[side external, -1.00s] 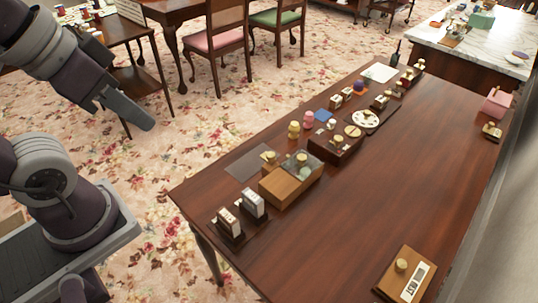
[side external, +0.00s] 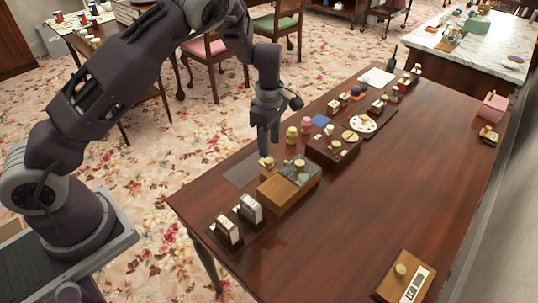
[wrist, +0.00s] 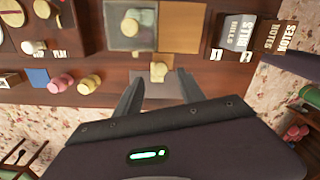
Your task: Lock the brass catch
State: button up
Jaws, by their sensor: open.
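A small brass-coloured catch (side external: 267,163) sits at the near-left side of a wooden box (side external: 283,190) with a glass-topped section. In the wrist view the catch (wrist: 158,71) shows as a pale block and round knob beside the box, between my fingertips in the picture. My gripper (side external: 266,152) points down just above the catch, and its fingers partly cover it in the side view. My fingers stand apart in the wrist view, with nothing held between them. Contact with the catch cannot be told.
Two label holders (side external: 238,219) stand at the table's left end. Yellow and pink jars (side external: 292,134) and a dark wooden stand (side external: 333,147) lie beyond the box. A board with a knob (side external: 404,279) lies near the front right. The table's middle right is clear.

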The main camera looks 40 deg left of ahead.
aim_at(269, 160)
notch_tip(269, 160, down, 5)
jog(key=shift+f, duration=0.1)
jog(key=shift+c, duration=0.5)
grip_shut()
